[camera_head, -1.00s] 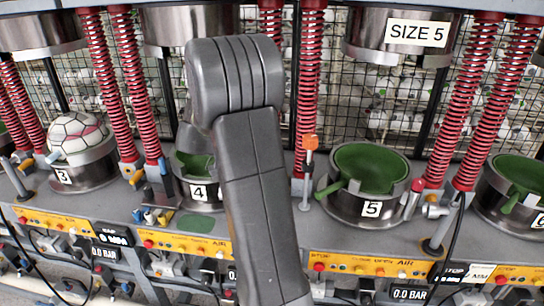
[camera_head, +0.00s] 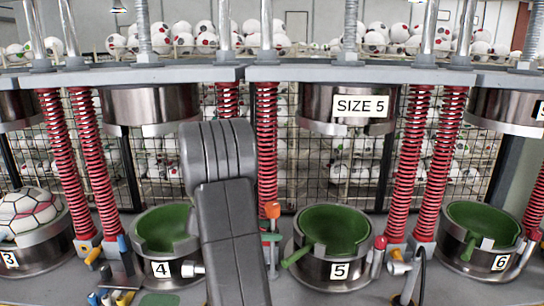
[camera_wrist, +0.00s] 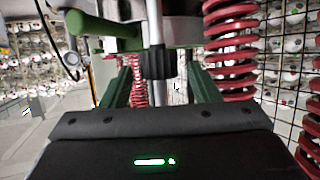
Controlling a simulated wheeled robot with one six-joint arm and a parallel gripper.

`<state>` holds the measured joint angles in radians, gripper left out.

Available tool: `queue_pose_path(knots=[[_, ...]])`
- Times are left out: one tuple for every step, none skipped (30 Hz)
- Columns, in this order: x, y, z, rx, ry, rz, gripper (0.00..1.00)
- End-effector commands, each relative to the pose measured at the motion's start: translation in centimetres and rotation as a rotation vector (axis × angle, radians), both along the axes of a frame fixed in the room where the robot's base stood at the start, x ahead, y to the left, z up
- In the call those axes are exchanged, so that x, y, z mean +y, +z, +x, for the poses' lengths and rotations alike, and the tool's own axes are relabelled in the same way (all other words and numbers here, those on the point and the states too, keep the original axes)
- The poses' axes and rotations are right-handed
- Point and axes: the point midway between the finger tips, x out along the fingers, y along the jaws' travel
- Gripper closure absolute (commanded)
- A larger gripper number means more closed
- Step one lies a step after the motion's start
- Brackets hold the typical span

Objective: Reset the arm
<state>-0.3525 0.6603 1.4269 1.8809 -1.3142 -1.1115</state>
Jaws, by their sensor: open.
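My gripper (camera_wrist: 160,70) shows in the wrist view with its two dark green fingers apart and nothing between them. Beyond the fingers are a metal rod with a black collar (camera_wrist: 158,64), a red spring (camera_wrist: 231,45) on the right and a green handle (camera_wrist: 103,30) at upper left. In the head view my grey arm stands upright between the press cups marked 4 (camera_head: 165,232) and 5 (camera_head: 335,232), and my gripper is hidden. Both cups have green linings and look empty. The upper press dies (camera_head: 150,105) hang apart above the cups.
A white and pink ball (camera_head: 28,212) sits in the cup marked 3 at left. The cup marked 6 (camera_head: 482,232) is at right. Red springs (camera_head: 266,150) stand between stations. An orange-topped lever (camera_head: 272,212) is close right of my arm. Wire mesh and racks of balls (camera_head: 375,42) are behind.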

Motion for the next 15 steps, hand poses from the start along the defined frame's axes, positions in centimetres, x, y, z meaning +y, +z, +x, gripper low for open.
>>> queue_pose_path(knots=[[-0.53,-0.16,0.19,0.002,-0.001,0.000,0.45],[-0.75,-0.26,0.29,0.001,-0.002,0.001,0.45],[-0.96,-0.37,0.38,0.001,-0.002,0.001,0.45],[-1.09,-0.44,0.45,0.000,-0.002,0.001,0.45],[-1.20,-0.50,0.50,0.000,-0.001,0.001,0.45],[-1.29,-0.57,0.56,0.000,0.000,0.001,0.45],[-1.34,-0.62,0.59,0.000,0.000,0.001,0.45],[-1.37,-0.64,0.60,0.000,0.000,0.001,0.45],[-1.33,-0.64,0.59,-0.001,0.003,0.001,0.45],[-1.33,-0.64,0.60,-0.001,0.004,0.002,0.45],[-1.33,-0.64,0.60,0.000,0.004,0.001,0.45],[-1.32,-0.63,0.60,0.000,0.004,0.001,0.45],[-1.32,-0.63,0.60,0.000,0.004,0.001,0.45],[-1.31,-0.63,0.60,0.000,0.004,0.001,0.45],[-1.31,-0.62,0.60,0.000,0.004,0.001,0.45]])
